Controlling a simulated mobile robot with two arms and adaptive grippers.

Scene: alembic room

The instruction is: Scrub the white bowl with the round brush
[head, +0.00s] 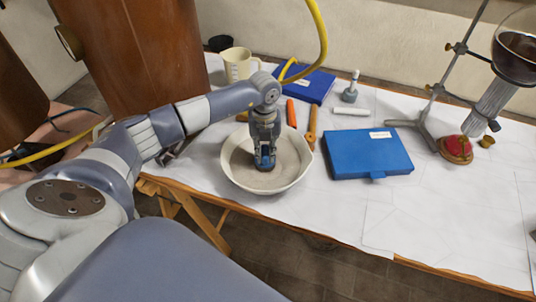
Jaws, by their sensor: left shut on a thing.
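The white bowl (236,176) stands upright near the front edge of the table, with a greyish inside. My left gripper (265,158) reaches down into it from above and is shut on a small dark blue thing (265,164), which I take to be the round brush. The fingers hide most of it, and it sits low over the bowl's floor; I cannot tell whether it touches. My right gripper is not in view.
A blue case (368,154) lies right of the bowl. Behind stand a cream mug (238,64), a dark blue box (308,84) and a small bottle-like item (350,92). A metal stand (428,125) holds glassware at right. The front right tabletop is clear.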

